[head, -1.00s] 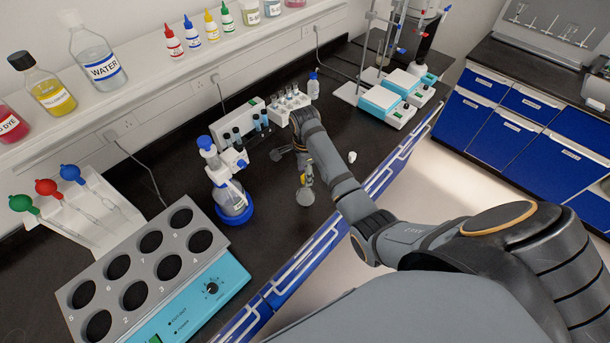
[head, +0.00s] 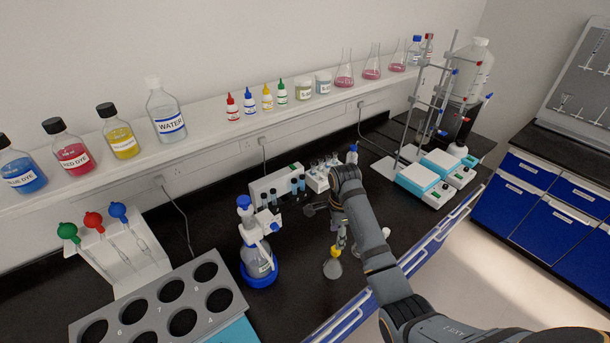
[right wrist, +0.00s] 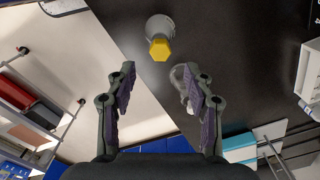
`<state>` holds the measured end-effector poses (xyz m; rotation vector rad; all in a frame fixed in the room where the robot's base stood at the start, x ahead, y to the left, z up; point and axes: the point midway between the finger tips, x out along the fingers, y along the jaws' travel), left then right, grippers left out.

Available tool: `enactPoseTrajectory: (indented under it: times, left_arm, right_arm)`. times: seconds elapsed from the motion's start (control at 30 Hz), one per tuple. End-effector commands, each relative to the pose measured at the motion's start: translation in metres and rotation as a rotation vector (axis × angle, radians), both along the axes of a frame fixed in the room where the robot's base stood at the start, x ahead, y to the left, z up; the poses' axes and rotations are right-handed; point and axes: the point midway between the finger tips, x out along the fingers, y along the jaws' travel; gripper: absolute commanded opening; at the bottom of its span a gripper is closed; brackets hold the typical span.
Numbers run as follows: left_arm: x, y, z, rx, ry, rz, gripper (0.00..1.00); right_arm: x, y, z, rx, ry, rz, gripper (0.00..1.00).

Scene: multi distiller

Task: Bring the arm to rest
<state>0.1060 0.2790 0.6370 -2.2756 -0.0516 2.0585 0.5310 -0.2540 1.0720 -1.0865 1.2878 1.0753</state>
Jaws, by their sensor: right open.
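My right gripper (head: 326,222) hangs over the dark bench in the head view, partly hidden by its own wrist. In the right wrist view its two fingers (right wrist: 160,85) are wide apart with nothing between them. A small conical flask with a yellow stopper (head: 333,266) stands on the bench close to the gripper. In the wrist view the yellow stopper (right wrist: 160,48) lies beyond the fingertips, apart from them. My left gripper is not in view.
A clear glass piece (right wrist: 178,78) shows beside the right-hand finger. The grey block with holes (head: 150,305) is at front left; stirrers (head: 420,180) stand right.

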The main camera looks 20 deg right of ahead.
Motion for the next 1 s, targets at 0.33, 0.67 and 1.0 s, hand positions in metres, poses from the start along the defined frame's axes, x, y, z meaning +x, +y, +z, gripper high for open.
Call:
enactPoseTrajectory:
  times: [0.33,0.67,1.0]
  left_arm:
    - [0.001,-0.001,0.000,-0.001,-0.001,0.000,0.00]
    - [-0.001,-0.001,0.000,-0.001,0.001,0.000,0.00]
    - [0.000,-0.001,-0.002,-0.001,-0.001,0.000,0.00]
  right_arm:
    - [-0.075,0.001,-0.040,-0.071,-0.078,0.588,0.53]
    - [-0.164,0.007,-0.036,-0.218,-0.143,1.331,0.53]
    - [-0.219,0.014,-0.010,-0.348,-0.147,1.821,0.53]
